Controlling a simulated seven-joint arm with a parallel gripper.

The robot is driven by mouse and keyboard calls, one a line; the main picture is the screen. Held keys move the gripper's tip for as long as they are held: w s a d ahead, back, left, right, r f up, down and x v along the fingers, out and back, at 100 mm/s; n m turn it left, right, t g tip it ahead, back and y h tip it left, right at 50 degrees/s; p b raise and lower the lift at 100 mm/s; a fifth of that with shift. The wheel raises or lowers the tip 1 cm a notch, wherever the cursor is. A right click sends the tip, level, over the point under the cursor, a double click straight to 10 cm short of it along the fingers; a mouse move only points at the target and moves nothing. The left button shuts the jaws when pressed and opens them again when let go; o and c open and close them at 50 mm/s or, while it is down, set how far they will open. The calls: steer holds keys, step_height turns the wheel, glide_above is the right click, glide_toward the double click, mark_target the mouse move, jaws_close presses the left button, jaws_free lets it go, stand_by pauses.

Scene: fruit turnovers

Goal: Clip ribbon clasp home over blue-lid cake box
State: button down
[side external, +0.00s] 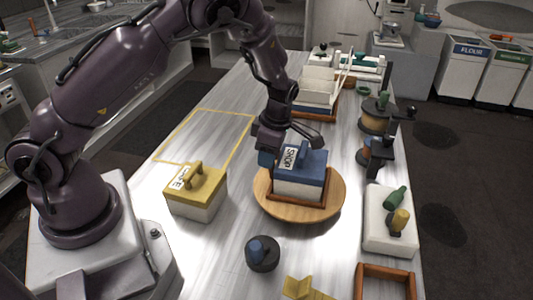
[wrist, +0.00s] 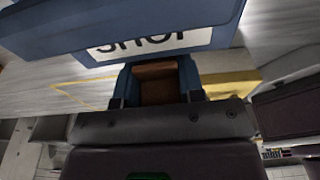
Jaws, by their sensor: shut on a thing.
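The blue-lid cake box (side external: 300,185) has a white body, a blue lid and a "SHOP" label. It sits in a brown tray on a round wooden board (side external: 334,204). In the wrist view its blue lid (wrist: 120,22) and label fill the top. My gripper (side external: 268,150) is at the lid's left edge. It is shut on a blue piece with a brown middle, which appears to be the ribbon clasp (wrist: 158,85).
A yellow-lid box (side external: 196,190) stands to the left, near a yellow taped outline (side external: 190,112). A dark round holder with a blue knob (side external: 262,253) and a yellow bracket (side external: 304,289) are in front. A white block (side external: 385,235) and dark stands (side external: 375,155) line the right edge.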

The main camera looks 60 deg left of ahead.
steer(key=shift+a, duration=0.1)
stand_by(0.3)
steer(key=c, duration=0.7)
jaws_free()
steer(key=r, duration=0.4)
steer(key=w+d+r, duration=0.1)
steer(key=r, duration=0.7)
steer(key=shift+w+d+r, duration=0.3)
steer(key=shift+d+r, duration=0.05)
steer(key=shift+r, duration=0.05)
